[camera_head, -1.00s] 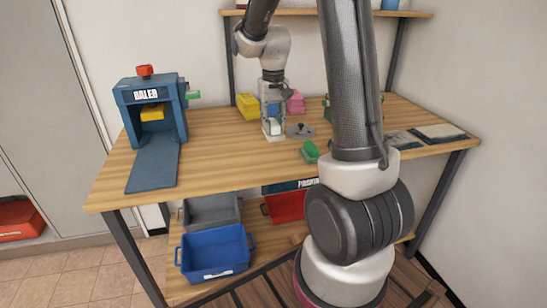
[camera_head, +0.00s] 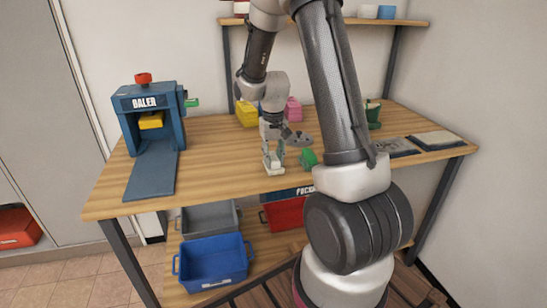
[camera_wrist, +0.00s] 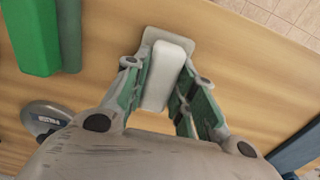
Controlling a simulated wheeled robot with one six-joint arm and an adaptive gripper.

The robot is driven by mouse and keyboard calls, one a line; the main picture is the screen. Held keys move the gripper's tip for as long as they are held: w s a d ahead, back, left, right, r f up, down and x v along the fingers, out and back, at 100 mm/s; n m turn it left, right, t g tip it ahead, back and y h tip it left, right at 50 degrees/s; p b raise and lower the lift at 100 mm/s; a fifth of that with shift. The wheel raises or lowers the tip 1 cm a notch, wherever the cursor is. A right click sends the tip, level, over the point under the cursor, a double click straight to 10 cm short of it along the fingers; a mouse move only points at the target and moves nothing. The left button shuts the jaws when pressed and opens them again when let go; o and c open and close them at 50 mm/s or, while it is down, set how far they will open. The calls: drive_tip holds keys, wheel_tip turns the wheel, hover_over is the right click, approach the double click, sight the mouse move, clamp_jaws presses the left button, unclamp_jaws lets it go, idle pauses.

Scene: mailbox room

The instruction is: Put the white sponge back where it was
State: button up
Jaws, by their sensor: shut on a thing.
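The white sponge (camera_wrist: 165,75) is an upright pale block between my gripper's fingers (camera_wrist: 168,95) in the wrist view, with a wider pale base at its far end. In the head view my gripper (camera_head: 273,160) points down over the front middle of the wooden table. It is shut on the sponge, which shows there only as a small pale shape at the fingertips. I cannot tell whether the sponge touches the table.
A green block (camera_head: 308,158) is close right of my gripper, with a grey disc tool (camera_head: 298,139) behind. The blue baler (camera_head: 150,115) and its ramp (camera_head: 151,174) stand left. Yellow (camera_head: 247,113) and pink (camera_head: 293,108) items are behind. Bare table lies between ramp and gripper.

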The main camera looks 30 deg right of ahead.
sight(273, 156)
drive_tip(key=o, duration=0.9)
wheel_tip(273, 156, up, 12)
drive_tip(key=s+a+r+n+t, duration=0.2)
drive_tip(key=s+a+r, duration=0.1)
drive_tip(key=s+r, duration=0.8)
drive_tip(key=s, duration=0.4)
drive_tip(key=s+a+t, duration=0.1)
drive_tip(key=s, duration=0.3)
drive_tip(key=s+a+n+t, duration=0.1)
drive_tip(key=s, duration=0.3)
drive_tip(key=shift+s+f, duration=0.25)
drive_tip(key=shift+s, duration=0.1)
